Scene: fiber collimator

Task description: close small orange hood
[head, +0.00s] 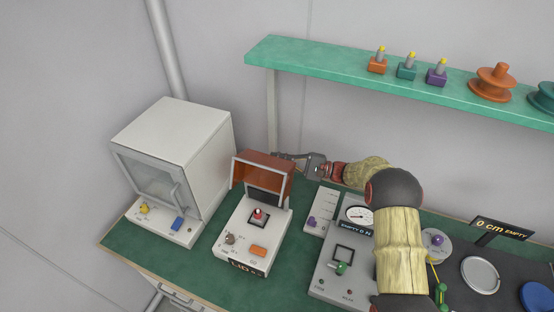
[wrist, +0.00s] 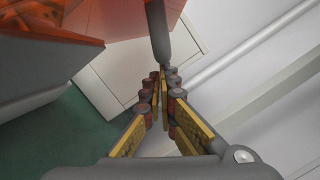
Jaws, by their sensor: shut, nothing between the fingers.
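The small orange hood (head: 264,170) stands raised at the back of a white device (head: 245,233) on the green bench, its open side facing front. The device has a red-topped part, a knob, an orange button and a dark label on it. My gripper (head: 279,157) is shut and empty, at the upper right edge of the hood, behind it. In the wrist view my gripper (wrist: 163,72) has its fingers together and the orange hood (wrist: 50,35) lies to the upper left, close to the fingertips. I cannot tell whether they touch.
A white box with a glass door (head: 160,170) stands left of the device. A grey panel with a gauge (head: 357,214) stands to its right, near my arm. A green shelf (head: 330,65) with several small fittings and spools hangs above the bench.

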